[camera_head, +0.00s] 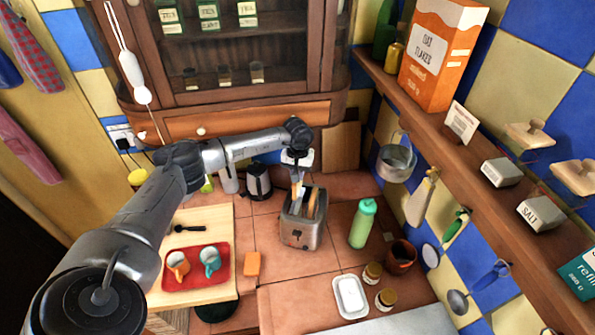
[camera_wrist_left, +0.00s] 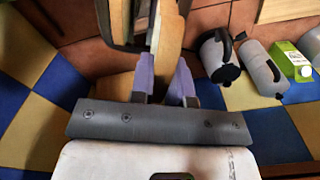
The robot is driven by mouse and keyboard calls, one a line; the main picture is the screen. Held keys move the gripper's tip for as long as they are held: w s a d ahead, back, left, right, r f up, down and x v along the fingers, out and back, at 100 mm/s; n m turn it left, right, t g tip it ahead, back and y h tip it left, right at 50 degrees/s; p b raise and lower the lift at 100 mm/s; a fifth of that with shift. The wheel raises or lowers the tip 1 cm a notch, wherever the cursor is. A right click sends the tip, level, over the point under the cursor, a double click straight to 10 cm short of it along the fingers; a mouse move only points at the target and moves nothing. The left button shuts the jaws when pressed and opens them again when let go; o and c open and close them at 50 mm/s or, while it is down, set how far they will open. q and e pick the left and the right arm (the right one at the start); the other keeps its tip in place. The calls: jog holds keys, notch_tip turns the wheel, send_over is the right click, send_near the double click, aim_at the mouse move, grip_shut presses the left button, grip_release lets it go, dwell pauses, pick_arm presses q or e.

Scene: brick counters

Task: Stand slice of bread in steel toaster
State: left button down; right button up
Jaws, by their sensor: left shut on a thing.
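The steel toaster (camera_head: 301,232) stands on the tiled counter, with its slots facing up. My left gripper (camera_head: 297,179) is above the toaster, its fingers pointing down. In the left wrist view the lavender fingers (camera_wrist_left: 163,82) are shut on a tan slice of bread (camera_wrist_left: 170,38). In the head view the held slice is partly hidden by the gripper and its lower part is at the toaster's top; how deep it sits in a slot I cannot tell. A second slice of bread (camera_head: 313,204) stands upright in the toaster beside it. My right gripper is not in view.
A green bottle (camera_head: 362,223) stands right of the toaster, and a dark kettle (camera_head: 258,181) behind it. An orange sponge (camera_head: 252,264) and a red tray (camera_head: 196,283) with two mugs lie to the left. A saucepan (camera_head: 396,161) hangs from the shelf at right.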

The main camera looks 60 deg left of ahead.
pick_arm(q)
jog(key=shift+f+b, duration=0.85)
jog(key=shift+f, duration=0.9)
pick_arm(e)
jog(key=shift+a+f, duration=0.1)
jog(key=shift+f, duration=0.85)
pick_arm(q)
jog(key=shift+f+b, duration=0.55)
jog(key=shift+f, duration=0.9)
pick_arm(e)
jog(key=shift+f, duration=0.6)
pick_arm(q)
jog(key=shift+f+b, duration=0.2)
jog(key=shift+b, duration=0.2)
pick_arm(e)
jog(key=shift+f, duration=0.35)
pick_arm(q)
jog(key=c, duration=1)
grip_release()
jog(key=shift+r, duration=0.1)
notch_tip(320, 180, up, 14)
jog(key=shift+f+b, duration=0.15)
jog(key=shift+b, duration=0.65)
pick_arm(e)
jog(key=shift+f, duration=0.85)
